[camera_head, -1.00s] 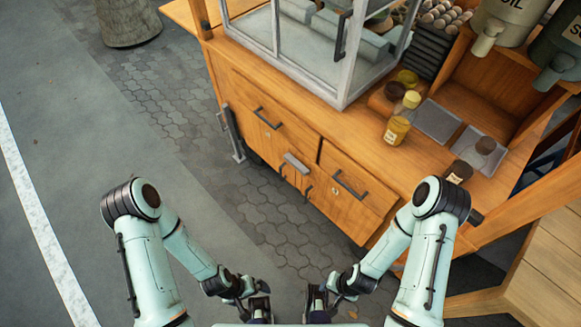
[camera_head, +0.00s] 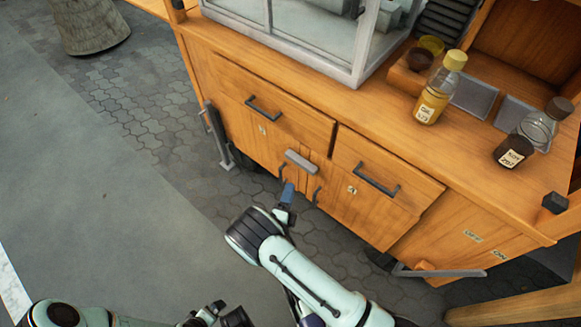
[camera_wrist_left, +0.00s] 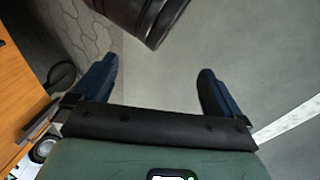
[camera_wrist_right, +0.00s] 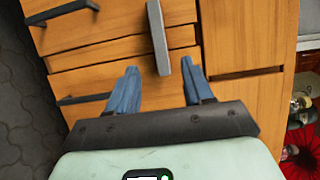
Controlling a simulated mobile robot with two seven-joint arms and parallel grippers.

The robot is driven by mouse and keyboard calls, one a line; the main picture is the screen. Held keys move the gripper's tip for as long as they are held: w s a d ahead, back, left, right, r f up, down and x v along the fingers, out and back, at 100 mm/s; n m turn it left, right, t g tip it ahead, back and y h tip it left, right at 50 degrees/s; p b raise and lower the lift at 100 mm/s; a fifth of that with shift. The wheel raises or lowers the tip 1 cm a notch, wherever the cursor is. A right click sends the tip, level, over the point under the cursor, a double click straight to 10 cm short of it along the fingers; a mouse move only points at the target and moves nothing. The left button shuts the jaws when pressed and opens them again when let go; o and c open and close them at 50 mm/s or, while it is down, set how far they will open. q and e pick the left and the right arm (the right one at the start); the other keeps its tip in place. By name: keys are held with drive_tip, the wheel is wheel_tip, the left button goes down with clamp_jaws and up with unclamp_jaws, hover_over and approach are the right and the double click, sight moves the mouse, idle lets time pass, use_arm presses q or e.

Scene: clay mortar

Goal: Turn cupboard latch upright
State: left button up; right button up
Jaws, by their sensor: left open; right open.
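The cupboard latch (camera_head: 300,160) is a light grey bar on the wooden front, below the drawers and above two small dark door handles. It lies nearly level in the head view, tilted down to the right. My right gripper (camera_head: 287,194) is just below and left of it in that view. In the right wrist view the latch (camera_wrist_right: 158,38) extends toward the space between the open blue fingertips of the right gripper (camera_wrist_right: 160,68); I cannot tell whether they touch. My left gripper (camera_wrist_left: 153,75) is open and empty over the pavement, low in the head view.
Drawer handles (camera_head: 263,107) (camera_head: 376,180) stick out from the front on both sides above the latch. The counter holds a glass case (camera_head: 285,40), a yellow-capped bottle (camera_head: 437,90) and jars (camera_head: 513,150).

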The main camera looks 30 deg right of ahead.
sight(299, 165)
drive_tip(key=b+x, duration=0.1)
drive_tip(key=x, duration=0.9)
drive_tip(key=shift+d+f+b, duration=0.1)
drive_tip(key=shift+f+b, duration=0.05)
drive_tip(key=shift+b, duration=0.25)
drive_tip(key=shift+x, duration=0.75)
use_arm(q)
drive_tip(key=f, duration=0.1)
drive_tip(key=a+f, duration=0.1)
drive_tip(key=f, duration=0.1)
drive_tip(key=shift+a+f, duration=0.1)
drive_tip(key=shift+a, duration=0.05)
use_arm(e)
drive_tip(key=shift+c, duration=0.3)
clamp_jaws()
